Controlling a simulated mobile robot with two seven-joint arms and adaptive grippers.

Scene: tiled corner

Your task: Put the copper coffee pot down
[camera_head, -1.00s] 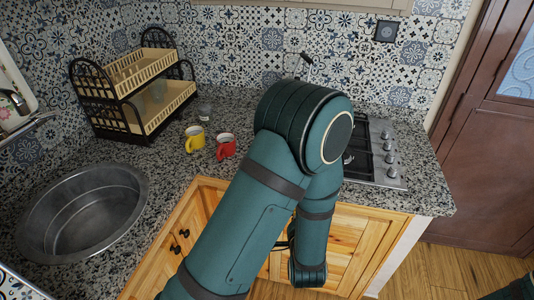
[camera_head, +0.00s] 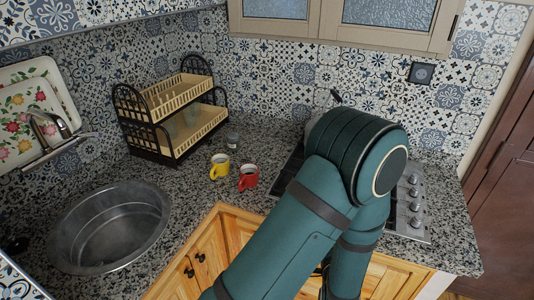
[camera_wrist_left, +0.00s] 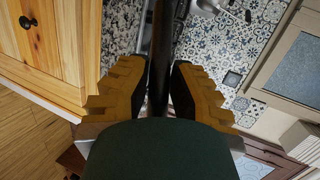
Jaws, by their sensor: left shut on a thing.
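My left gripper (camera_wrist_left: 160,78) shows in the left wrist view, its two ochre ridged fingers shut on a long dark handle (camera_wrist_left: 161,40). The handle fits the copper coffee pot, but no copper body shows in either view. In the head view my own left arm covers the gripper and whatever it holds. The gas hob (camera_head: 410,208) shows partly to the right of my arm. My right gripper is not in view.
The sink (camera_head: 110,228) is at the left. A grey thing with a dark handle (camera_head: 336,97) is partly hidden behind my arm.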

